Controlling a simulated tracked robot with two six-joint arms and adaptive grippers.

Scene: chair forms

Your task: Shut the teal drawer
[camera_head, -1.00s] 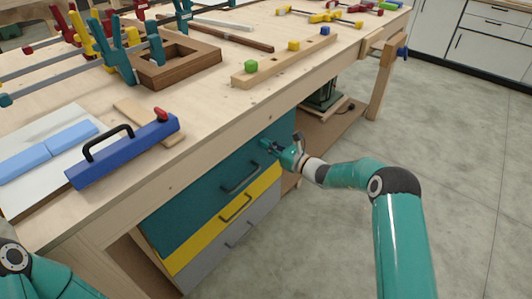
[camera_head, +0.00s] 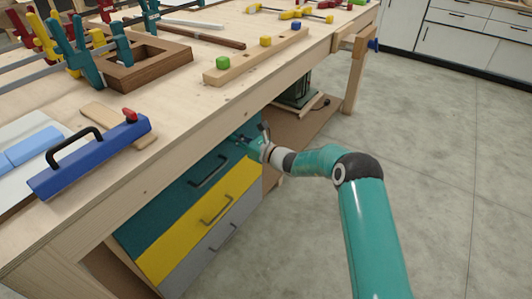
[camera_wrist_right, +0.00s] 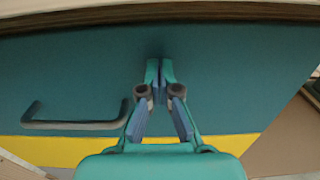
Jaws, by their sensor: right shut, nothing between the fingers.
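The teal drawer (camera_head: 160,218) is the top one of a stack under the workbench, with a dark bar handle (camera_head: 208,171). Its front looks close to in line with the yellow drawer front below; a small gap cannot be ruled out. My right gripper (camera_head: 240,138) is shut and empty, its tips at the upper right part of the teal front, right of the handle. In the right wrist view the closed tips (camera_wrist_right: 159,66) point at the teal front (camera_wrist_right: 230,80), touching or very near it. The handle (camera_wrist_right: 75,122) is at the left there. My left gripper is out of view.
The yellow drawer (camera_head: 200,222) and grey drawer (camera_head: 212,258) sit below. The workbench top (camera_head: 190,112) overhangs the drawers and bears clamps, a blue tool (camera_head: 90,160) and a wooden rail with blocks (camera_head: 255,57). The floor (camera_head: 440,170) at the right is open.

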